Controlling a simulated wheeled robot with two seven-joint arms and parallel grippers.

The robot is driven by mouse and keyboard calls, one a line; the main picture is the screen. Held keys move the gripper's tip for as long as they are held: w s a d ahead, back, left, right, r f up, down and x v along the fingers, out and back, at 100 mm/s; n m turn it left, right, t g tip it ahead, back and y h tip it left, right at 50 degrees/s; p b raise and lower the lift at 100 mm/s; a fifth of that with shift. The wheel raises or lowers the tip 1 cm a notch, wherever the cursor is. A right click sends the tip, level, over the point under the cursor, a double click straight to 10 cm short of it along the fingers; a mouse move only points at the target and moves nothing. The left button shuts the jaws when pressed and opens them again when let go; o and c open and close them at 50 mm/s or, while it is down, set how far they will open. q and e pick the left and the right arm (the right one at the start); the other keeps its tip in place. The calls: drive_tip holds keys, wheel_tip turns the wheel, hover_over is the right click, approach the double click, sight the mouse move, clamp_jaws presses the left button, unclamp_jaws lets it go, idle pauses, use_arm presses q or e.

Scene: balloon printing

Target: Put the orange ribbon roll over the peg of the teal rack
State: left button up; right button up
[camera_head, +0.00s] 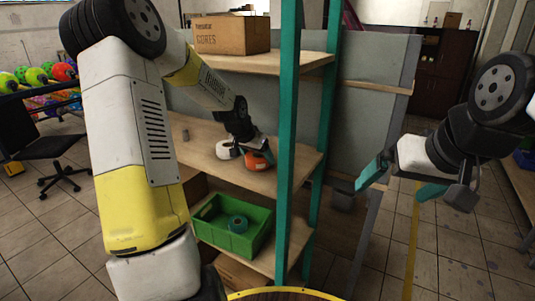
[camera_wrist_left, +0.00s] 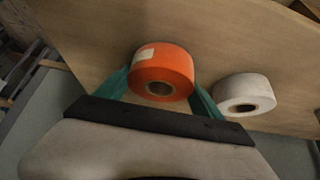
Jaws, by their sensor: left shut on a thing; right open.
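The orange ribbon roll (camera_head: 258,161) is at the middle wooden shelf of the teal rack (camera_head: 288,130). In the left wrist view the orange roll (camera_wrist_left: 161,75) sits between the teal fingers of my left gripper (camera_wrist_left: 160,88), which is shut on it. I cannot tell whether the roll still touches the shelf. My left gripper (camera_head: 257,152) reaches in over the shelf in the head view. My right gripper (camera_head: 405,178) is open and empty, to the right of the rack. I cannot make out the peg.
A white roll (camera_head: 226,150) lies beside the orange one; it also shows in the left wrist view (camera_wrist_left: 244,94). A cardboard box (camera_head: 232,35) is on the upper shelf. Teal posts stand close to my left arm.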

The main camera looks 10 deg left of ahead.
use_arm(q)
drive_tip(key=shift+f, duration=0.1)
drive_tip(key=o, duration=1.5)
drive_tip(key=shift+c, duration=0.2)
drive_tip(key=shift+s+a+r, duration=0.1)
drive_tip(key=shift+s+r, duration=0.05)
drive_tip(key=shift+r, duration=0.25)
drive_tip(key=v, duration=1.1)
drive_tip(key=shift+s+r, duration=0.15)
